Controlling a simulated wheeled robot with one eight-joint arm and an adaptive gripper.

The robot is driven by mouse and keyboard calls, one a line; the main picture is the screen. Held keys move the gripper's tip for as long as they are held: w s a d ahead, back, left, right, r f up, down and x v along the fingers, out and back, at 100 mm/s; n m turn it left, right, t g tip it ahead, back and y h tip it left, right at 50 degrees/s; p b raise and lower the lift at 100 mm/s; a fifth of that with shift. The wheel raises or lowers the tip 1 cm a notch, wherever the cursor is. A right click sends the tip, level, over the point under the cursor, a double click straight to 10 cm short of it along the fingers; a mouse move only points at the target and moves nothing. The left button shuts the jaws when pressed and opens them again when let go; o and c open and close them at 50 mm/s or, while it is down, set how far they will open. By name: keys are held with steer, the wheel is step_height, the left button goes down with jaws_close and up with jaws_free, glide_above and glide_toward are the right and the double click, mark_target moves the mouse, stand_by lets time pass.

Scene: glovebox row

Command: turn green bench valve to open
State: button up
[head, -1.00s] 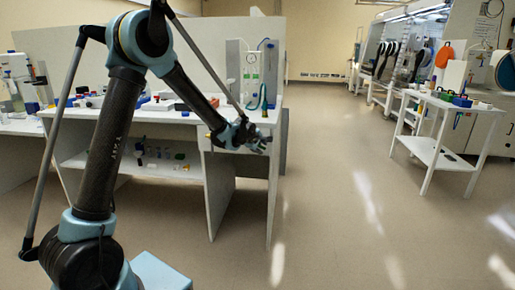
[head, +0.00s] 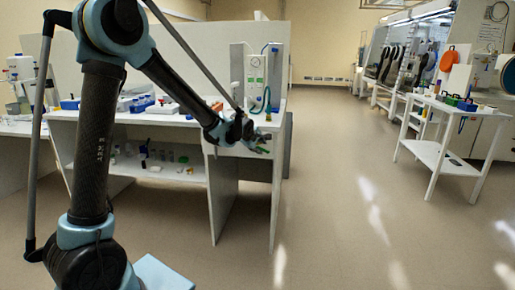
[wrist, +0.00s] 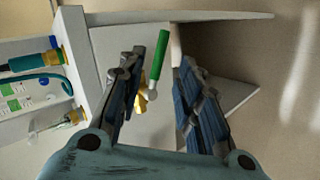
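The green bench valve shows in the wrist view as a long green lever (wrist: 164,56) with a yellow fitting beside it and a small pale knob at its lower end. A small bit of its green also shows in the head view (head: 263,150), at the bench's right end. My gripper (wrist: 160,62) is open, with its two dark blue fingers on either side of the lever. The lever lies between them, nearer the left finger, and no clear contact shows. In the head view my gripper (head: 252,138) is by the bench's front right corner; the valve body is mostly hidden behind it.
The white bench (head: 195,121) carries several bottles and boxes. A white panel with hoses (head: 255,72) stands at its right end, and hose fittings (wrist: 35,62) show left in the wrist view. The aisle floor (head: 340,190) is clear; a white cart (head: 440,152) stands right.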

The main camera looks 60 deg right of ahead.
steer(key=shift+a, duration=0.1)
steer(key=m+g+h, duration=0.4)
steer(key=m+g, duration=0.9)
steer(key=m, duration=0.2)
glide_toward(263, 150)
steer(key=x, duration=1)
steer(key=shift+w+d+f, duration=0.1)
steer(key=shift+w+d, duration=0.15)
steer(key=shift+d, duration=0.05)
jaws_close()
